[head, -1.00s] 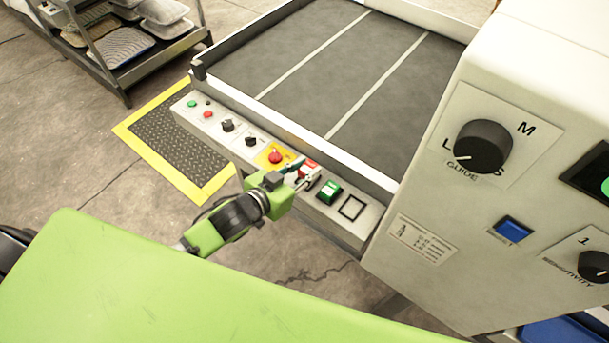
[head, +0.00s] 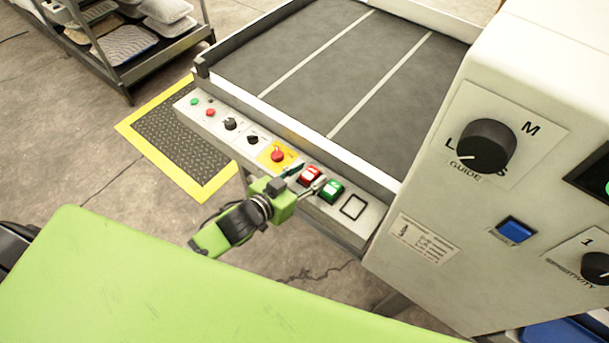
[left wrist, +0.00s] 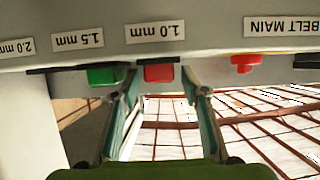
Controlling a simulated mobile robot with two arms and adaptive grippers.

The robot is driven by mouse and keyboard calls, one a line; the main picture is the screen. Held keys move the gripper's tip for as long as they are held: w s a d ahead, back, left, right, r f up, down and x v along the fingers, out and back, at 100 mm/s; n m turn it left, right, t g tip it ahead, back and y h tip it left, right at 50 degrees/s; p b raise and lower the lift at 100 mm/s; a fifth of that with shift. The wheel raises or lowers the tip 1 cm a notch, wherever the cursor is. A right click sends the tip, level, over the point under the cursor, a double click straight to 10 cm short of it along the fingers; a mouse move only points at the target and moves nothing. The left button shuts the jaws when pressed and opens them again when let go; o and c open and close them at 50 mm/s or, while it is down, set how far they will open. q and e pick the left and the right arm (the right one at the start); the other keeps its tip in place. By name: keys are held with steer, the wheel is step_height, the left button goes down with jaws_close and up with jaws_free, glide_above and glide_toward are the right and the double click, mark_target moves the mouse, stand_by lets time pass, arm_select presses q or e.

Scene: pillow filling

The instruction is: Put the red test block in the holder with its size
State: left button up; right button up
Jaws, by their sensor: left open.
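The red test block (head: 311,174) sits in a holder on the machine's front control ledge. In the left wrist view, which looks upside down, the red block (left wrist: 158,73) is at the 1.0 mm label (left wrist: 155,32). The green block (head: 331,190) sits beside it, at the 1.5 mm label (left wrist: 77,41). An empty black-outlined holder (head: 352,207) lies right of the green block; the 2.0 mm label (left wrist: 16,47) is on that side. My left gripper (head: 306,179) is open and empty, its fingertips on either side of the red block, seemingly apart from it. My right gripper is not in view.
A red emergency knob (head: 277,155) on a yellow plate is just left of the red block. The belt bed (head: 340,65) lies behind the ledge. A tall white housing (head: 470,220) stands close on the right. The floor in front of the ledge is clear.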

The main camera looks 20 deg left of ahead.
arm_select(q)
steer(key=v, duration=1.2)
steer(key=s+a+f+n+g+y, duration=0.1)
steer(key=s+a+f+g, duration=0.15)
steer(key=f, duration=0.65)
steer(key=s+a+f+g+y, duration=0.1)
steer(key=s+a+f+y, duration=0.2)
steer(key=f, duration=0.7)
steer(key=s+a+f+n+g, duration=0.15)
steer(key=a+f, duration=0.25)
steer(key=f, duration=0.5)
steer(key=s+d+f+g, duration=0.2)
steer(key=s+f+g, duration=0.1)
steer(key=s+f, duration=0.6)
steer(key=s+d+f+g, duration=0.2)
steer(key=s+f, duration=0.7)
steer(key=s, duration=0.7)
steer(key=shift+s+d+f+m+g+y, duration=0.35)
steer(key=shift+f+m+g, duration=0.1)
steer(key=shift+g, duration=0.35)
